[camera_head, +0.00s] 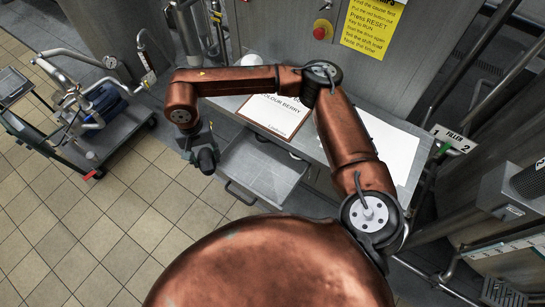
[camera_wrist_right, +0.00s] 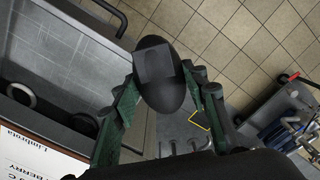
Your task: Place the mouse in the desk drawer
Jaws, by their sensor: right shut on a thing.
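The dark mouse (camera_wrist_right: 160,78) is pinched between the two green-padded fingers of my right gripper (camera_wrist_right: 158,92) in the wrist view. In the head view the mouse (camera_head: 206,161) hangs below my right gripper (camera_head: 200,148), in the air beside the drawer's left side. The grey desk drawer (camera_head: 238,160) is pulled out and open below the desk top. Part of the drawer (camera_wrist_right: 72,62) shows at the left of the wrist view, with the mouse to the right of it. My left gripper is not in view.
The desk top (camera_head: 226,103) carries a clipboard (camera_head: 273,113) and white sheets (camera_head: 385,145). A cart (camera_head: 115,130) with equipment stands at the left. Tiled floor (camera_head: 150,215) is free between cart and drawer. Two dark-rimmed round things (camera_wrist_right: 20,94) show near the drawer.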

